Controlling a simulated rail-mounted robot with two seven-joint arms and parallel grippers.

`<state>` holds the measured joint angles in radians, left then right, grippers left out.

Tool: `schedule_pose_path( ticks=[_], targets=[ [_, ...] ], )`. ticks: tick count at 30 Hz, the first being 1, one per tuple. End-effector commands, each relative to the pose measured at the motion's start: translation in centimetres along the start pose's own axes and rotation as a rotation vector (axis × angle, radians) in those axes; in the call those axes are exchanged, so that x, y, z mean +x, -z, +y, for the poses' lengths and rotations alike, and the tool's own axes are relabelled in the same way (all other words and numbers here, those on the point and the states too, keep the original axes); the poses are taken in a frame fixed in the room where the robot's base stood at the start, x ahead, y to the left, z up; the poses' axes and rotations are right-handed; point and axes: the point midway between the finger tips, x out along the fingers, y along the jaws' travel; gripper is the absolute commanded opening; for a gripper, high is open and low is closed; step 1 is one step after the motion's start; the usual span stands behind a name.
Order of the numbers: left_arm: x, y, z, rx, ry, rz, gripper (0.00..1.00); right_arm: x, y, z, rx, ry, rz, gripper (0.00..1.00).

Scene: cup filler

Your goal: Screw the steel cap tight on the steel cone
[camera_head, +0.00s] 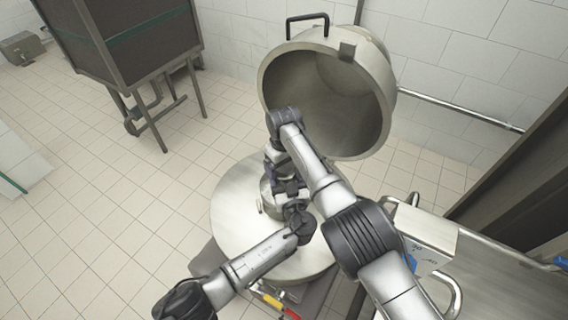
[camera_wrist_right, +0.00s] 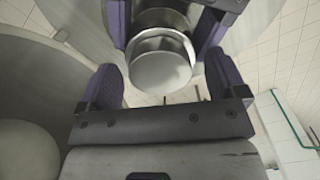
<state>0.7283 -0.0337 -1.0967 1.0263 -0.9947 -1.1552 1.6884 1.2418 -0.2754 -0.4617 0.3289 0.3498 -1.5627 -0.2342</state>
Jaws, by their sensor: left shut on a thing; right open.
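The steel cone (camera_head: 235,225) is the broad pale metal piece with shallow sloping sides in the middle of the head view. The steel cap (camera_wrist_right: 160,70) shows as a short shiny cylinder with a round flat end in the right wrist view. It is over the middle of the cone; whether its thread is seated is hidden. My left gripper (camera_head: 285,190) is shut on the cap, one dark finger on each side. My right gripper (camera_wrist_right: 165,84) is open and empty, its fingertips spread just short of the cap. In the head view the arms largely cover the cap.
A large open steel lid (camera_head: 325,95) with a black handle stands tilted right behind the cone. A steel table (camera_head: 500,285) with a control box is at the right. A dark cabinet on legs (camera_head: 130,45) stands back left. Tiled floor at left is free.

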Motion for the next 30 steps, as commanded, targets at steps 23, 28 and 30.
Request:
schedule_pose_path(
  ticks=[23,28,30],
  targets=[
    [0.0,-0.1,0.0,0.001,0.001,-0.002,0.08,-8.3,0.1,0.1,0.000,-0.001,0.003,0.90],
    [0.0,-0.1,0.0,0.001,0.001,-0.002,0.08,-10.6,0.1,0.0,0.000,-0.001,0.002,0.90],
    [0.0,-0.1,0.0,0.001,0.001,-0.002,0.08,-11.1,0.0,0.0,0.000,-0.001,0.001,0.90]
  ],
)
